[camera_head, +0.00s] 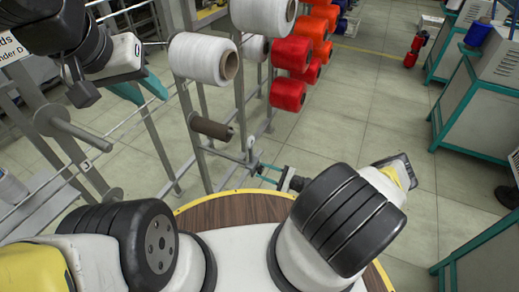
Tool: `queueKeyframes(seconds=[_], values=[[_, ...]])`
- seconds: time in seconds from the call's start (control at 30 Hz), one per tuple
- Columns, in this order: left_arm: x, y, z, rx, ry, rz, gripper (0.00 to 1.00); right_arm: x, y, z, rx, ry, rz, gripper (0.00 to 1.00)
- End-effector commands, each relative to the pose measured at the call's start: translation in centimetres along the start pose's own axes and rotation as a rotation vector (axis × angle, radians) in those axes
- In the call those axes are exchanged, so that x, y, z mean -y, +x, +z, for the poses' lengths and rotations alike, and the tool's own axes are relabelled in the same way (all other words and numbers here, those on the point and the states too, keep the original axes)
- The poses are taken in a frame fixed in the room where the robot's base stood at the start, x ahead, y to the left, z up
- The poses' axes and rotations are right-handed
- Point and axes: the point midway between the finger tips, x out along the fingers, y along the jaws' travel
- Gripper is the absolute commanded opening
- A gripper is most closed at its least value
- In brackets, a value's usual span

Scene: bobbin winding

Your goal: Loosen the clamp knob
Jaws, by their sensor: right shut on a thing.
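The bobbin rack (188,110) stands ahead of me with a grey clamp fitting (250,150) on its post, below the brown bare tube. My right gripper (259,168) reaches from the right to this fitting. Its teal fingers are shut on a small part there, which looks like the clamp knob; the fingers and the small size hide most of it. My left gripper (140,90) hangs at the upper left, its two teal fingers apart and empty, in front of the rack's left bars.
A white bobbin (200,58) and a brown tube (212,128) sit on the rack. Red bobbins (290,72) hang behind. A grey spindle with a disc (70,125) projects at left. Teal-framed machines (480,105) stand at right.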

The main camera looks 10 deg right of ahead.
Motion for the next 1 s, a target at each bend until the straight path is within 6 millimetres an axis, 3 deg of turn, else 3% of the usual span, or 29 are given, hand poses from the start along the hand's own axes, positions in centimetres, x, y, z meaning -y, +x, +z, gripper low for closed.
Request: queueKeyframes(seconds=[0.6, 0.63, 0.7, 0.73, 1.0], values=[[0.00, 0.00, 0.00, 0.000, 0.000, 0.000, 0.36, -0.16, -0.14, -0.21, -0.007, -0.041, 0.004, 0.00], [0.00, 0.00, 0.00, 0.000, 0.000, 0.000, 0.36, -0.16, -0.14, -0.21, -0.006, -0.041, 0.004, 0.41], [0.00, 0.00, 0.00, 0.000, 0.000, 0.000, 0.36, -0.13, -0.12, -0.18, -0.005, -0.041, 0.003, 0.55], [0.00, 0.00, 0.00, 0.000, 0.000, 0.000, 0.36, -0.12, -0.11, -0.16, -0.005, -0.041, 0.003, 0.59], [0.00, 0.00, 0.00, 0.000, 0.000, 0.000, 0.36, -0.05, -0.06, -0.07, -0.002, -0.040, 0.001, 0.59]])
